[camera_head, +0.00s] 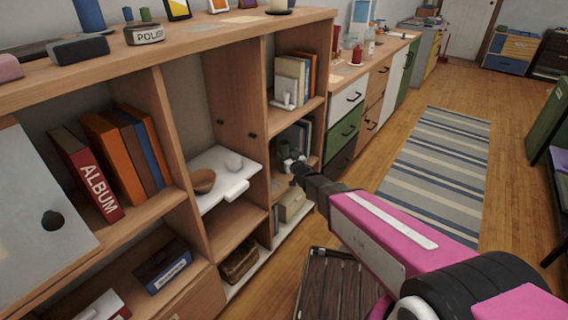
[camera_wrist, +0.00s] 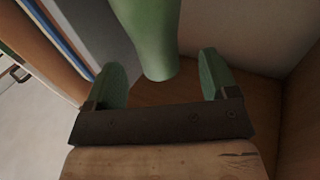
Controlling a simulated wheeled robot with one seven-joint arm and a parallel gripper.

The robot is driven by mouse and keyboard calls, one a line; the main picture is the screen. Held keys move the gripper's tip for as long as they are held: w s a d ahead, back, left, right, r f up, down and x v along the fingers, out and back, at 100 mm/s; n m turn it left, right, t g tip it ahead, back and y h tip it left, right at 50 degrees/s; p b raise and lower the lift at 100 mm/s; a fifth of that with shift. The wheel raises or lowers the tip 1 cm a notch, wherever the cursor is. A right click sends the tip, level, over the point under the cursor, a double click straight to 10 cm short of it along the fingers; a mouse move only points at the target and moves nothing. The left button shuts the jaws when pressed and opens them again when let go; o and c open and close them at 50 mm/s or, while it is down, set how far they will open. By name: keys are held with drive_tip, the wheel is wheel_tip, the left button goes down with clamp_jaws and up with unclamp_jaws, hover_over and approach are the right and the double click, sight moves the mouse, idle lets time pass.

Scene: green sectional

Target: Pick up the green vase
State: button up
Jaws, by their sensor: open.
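The green vase (camera_wrist: 148,40) stands in the wrist view at the top middle, its top cut off by the frame edge. Its narrow lower end is on a wooden shelf board (camera_wrist: 185,92). My gripper (camera_wrist: 160,72) is open, with one green finger on each side of the vase's lower end and a visible gap on both sides. In the head view my gripper (camera_head: 292,163) reaches into a right-hand compartment of the wooden shelf unit (camera_head: 232,110). A small green shape there is partly hidden and hard to make out.
Books (camera_wrist: 50,40) stand close to the left finger in the wrist view. A shelf board (camera_head: 296,103) with books lies above my gripper. A white tray (camera_head: 238,187) with a brown bowl (camera_head: 204,181) juts out to the left. A slatted brown item (camera_head: 335,285) is on the floor below my arm.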

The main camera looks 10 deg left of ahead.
sight(286, 150)
drive_tip(key=x, duration=0.5)
drive_tip(key=shift+w+r, duration=0.15)
drive_tip(key=shift+w, duration=0.2)
drive_tip(key=shift+s, duration=0.1)
clamp_jaws()
